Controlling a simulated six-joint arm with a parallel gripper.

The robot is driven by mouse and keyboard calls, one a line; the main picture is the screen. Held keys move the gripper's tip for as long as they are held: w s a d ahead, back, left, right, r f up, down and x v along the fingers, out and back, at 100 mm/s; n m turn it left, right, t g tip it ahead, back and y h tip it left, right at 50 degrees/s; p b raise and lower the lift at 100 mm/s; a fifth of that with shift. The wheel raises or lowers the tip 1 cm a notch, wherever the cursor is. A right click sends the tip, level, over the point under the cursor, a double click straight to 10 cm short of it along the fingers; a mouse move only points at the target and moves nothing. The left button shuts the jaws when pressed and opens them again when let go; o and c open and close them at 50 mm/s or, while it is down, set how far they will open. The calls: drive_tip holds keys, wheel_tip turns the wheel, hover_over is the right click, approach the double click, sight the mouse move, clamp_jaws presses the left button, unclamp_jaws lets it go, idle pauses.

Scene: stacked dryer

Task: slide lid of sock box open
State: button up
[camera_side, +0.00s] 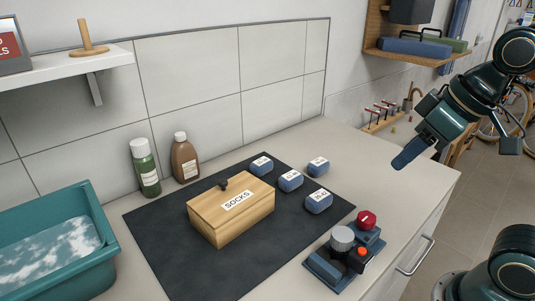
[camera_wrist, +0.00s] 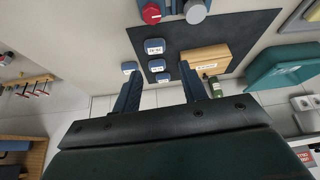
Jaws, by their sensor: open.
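The wooden sock box (camera_side: 232,219) stands on a dark mat (camera_side: 166,256). Its wooden lid (camera_side: 218,202) carries a SOCKS label and a small dark knob (camera_side: 223,184), and it covers the box top. The box also shows in the wrist view (camera_wrist: 205,60), partly behind a finger. My gripper (camera_side: 404,160) is raised at the right, well away from the box, and holds nothing. In the wrist view its two fingers (camera_wrist: 160,97) stand wide apart.
Several blue bundles with labels (camera_side: 290,181) lie right of the box. A device with a red knob (camera_side: 366,220) stands at the mat's front right. Green (camera_side: 146,170) and brown (camera_side: 185,160) bottles stand behind the box. A teal basin (camera_side: 52,268) is at left.

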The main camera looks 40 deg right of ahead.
drive_tip(key=w+a+r+n+g+y, duration=0.1)
drive_tip(key=w+a+r+n, duration=0.15)
drive_tip(key=w, duration=0.45)
drive_tip(key=w+a+r+n+y, duration=0.1)
drive_tip(key=w+a+n, duration=0.15)
drive_tip(key=w, duration=0.45)
drive_tip(key=n+g+y, duration=0.1)
drive_tip(key=n, duration=0.3)
hover_over(223, 181)
drive_tip(key=s+d, duration=0.4)
drive_tip(key=d, duration=0.1)
drive_tip(key=f, duration=0.5)
drive_tip(key=shift+w+a+f, duration=0.1)
drive_tip(key=shift+a+f, duration=0.1)
drive_tip(key=shift+f+g, duration=0.1)
drive_tip(key=shift+g, duration=0.2)
drive_tip(key=x, duration=1.3)
drive_tip(key=shift+w+a+f, duration=0.1)
drive_tip(key=shift+w+f, duration=0.05)
drive_tip(key=shift+f, duration=0.05)
clamp_jaws()
